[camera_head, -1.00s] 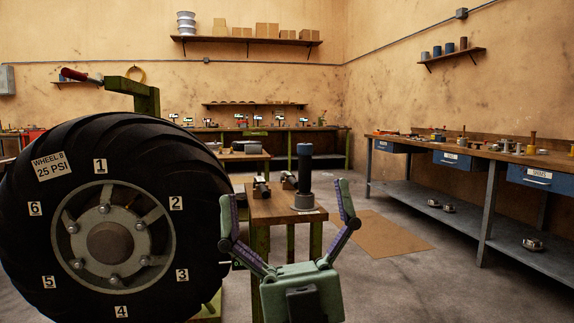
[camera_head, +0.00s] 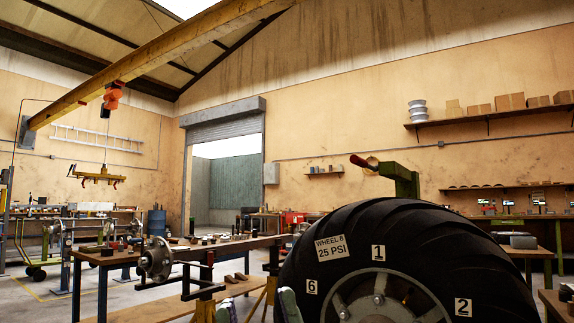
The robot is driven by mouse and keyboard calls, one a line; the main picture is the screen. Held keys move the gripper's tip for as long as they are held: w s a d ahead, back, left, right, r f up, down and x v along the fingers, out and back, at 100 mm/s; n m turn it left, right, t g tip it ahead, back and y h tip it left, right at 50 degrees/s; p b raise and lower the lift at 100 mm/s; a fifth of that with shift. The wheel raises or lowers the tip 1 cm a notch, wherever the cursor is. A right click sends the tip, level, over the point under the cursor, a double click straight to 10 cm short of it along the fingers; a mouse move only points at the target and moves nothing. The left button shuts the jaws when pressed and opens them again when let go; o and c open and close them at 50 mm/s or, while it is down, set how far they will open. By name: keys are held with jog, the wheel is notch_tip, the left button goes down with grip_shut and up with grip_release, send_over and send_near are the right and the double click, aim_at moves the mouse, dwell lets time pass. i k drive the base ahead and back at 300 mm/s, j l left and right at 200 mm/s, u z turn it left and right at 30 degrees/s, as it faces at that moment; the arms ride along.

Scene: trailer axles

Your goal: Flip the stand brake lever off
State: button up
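The stand brake lever (camera_head: 360,162) has a red grip and juts out to the left from the top of a green stand (camera_head: 405,180). The stand rises behind the big black tyre (camera_head: 440,232), marked "WHEEL B 25 PSI". The tyre hides the stand's lower part. My gripper (camera_head: 257,305) shows only by its two fingertips at the bottom edge, in front of the tyre's left side. The fingertips are apart with nothing seen between them. The gripper is well below and left of the lever in the picture.
A long workbench (camera_head: 105,260) with a hub (camera_head: 156,259) on it stands at the left. A yellow overhead beam (camera_head: 160,55) carries an orange hoist (camera_head: 112,95). An open roller door (camera_head: 226,165) is at the back. Shelves line the right wall.

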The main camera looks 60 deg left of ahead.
aim_at(355, 160)
jog(key=l+u, duration=0.1)
jog(key=u, duration=0.3)
jog(key=k+u, duration=0.15)
jog(key=u, duration=0.3)
jog(key=k+l+u, duration=0.1)
jog(key=u, duration=0.3)
